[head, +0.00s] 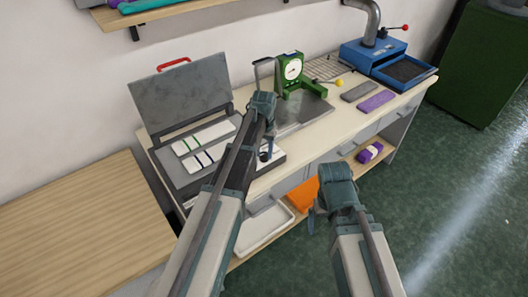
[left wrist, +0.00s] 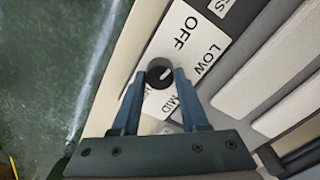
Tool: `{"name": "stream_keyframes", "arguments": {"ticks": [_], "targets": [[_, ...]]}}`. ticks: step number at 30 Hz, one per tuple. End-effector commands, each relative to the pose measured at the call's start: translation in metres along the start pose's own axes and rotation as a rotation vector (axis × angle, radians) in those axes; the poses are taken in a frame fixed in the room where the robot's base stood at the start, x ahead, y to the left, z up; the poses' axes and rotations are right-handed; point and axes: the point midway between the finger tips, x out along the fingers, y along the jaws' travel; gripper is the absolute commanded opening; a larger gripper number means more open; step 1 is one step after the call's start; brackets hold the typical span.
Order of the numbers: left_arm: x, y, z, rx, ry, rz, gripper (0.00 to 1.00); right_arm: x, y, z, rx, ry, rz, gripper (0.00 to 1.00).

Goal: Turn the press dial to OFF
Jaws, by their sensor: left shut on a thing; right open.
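The press (head: 180,90) stands open on the bench in the head view, its grey lid raised and several pale strips on its bed. Its black round dial (left wrist: 160,73) sits on a white plate marked OFF, LOW, MID and HI (left wrist: 182,35). The dial's white mark points up and right in the left wrist view, roughly toward LOW. My left gripper (left wrist: 160,76) is shut on the dial, one finger on each side; it also shows in the head view (head: 267,145). My right gripper (head: 322,212) is open and empty, in front of the bench.
A green gauge stand (head: 292,72) stands right of the press, with grey and purple pieces (head: 376,101) farther right. A blue machine (head: 375,58) is at the far end. A lower shelf holds a white tray (head: 262,228) and an orange piece (head: 304,194). Green floor is clear at right.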

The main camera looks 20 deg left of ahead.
Motion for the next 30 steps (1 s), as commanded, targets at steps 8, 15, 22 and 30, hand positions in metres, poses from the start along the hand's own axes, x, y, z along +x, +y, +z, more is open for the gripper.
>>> {"name": "stream_keyframes", "arguments": {"ticks": [8, 15, 22, 30], "targets": [[0.0000, 0.0000, 0.0000, -0.121, 0.000, 0.000, 0.00, 0.0000, 0.0000, 0.0000, 0.000, 0.000, 0.000, 1.00], [0.0000, 0.0000, -0.0001, -0.163, 0.000, 0.000, 0.00, 0.0000, 0.0000, 0.0000, 0.000, 0.000, 0.000, 1.00], [0.0000, 0.0000, -0.0001, -0.170, 0.000, 0.000, 0.00, 0.0000, 0.0000, 0.0000, 0.000, 0.000, 0.000, 1.00], [0.0001, -0.0001, 0.0000, -0.169, 0.000, 0.000, 0.58, 0.0001, 0.0000, 0.0000, 0.000, 0.000, 0.000, 1.00]]}}
